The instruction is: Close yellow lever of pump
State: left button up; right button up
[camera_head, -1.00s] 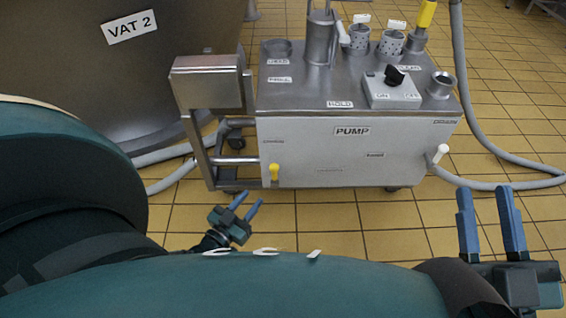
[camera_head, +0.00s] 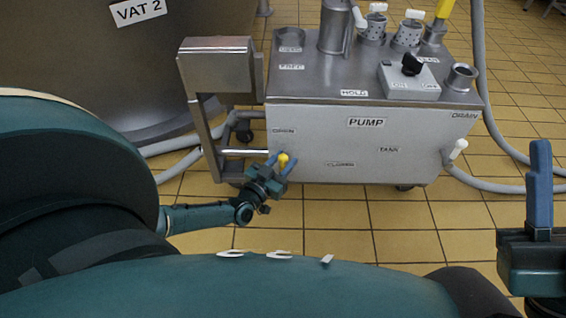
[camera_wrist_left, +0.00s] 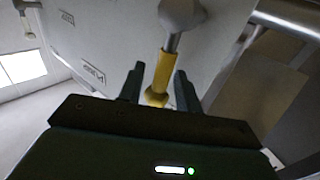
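The grey pump (camera_head: 355,135) stands ahead. Its yellow lever (camera_head: 283,159) is low on the left of the front panel. My left gripper (camera_head: 279,166) is at this lever. In the left wrist view the lever (camera_wrist_left: 163,72) stands out from the white panel, with its yellow handle between the two fingertips (camera_wrist_left: 159,85). The fingers are open, one on each side, with a gap showing beside the handle. My right gripper (camera_head: 540,185) is at the right edge, away from the pump. It is partly cut off by the frame.
A white lever (camera_head: 459,148) is at the panel's right side. A black knob (camera_head: 411,64) sits on a box on top. A metal frame (camera_head: 215,75) stands at the pump's left, near VAT 2 (camera_head: 120,60). A hose (camera_head: 530,187) lies on the right; tiled floor in front is clear.

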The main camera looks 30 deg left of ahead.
pick_arm(q)
jog(key=shift+c, duration=0.4)
grip_shut()
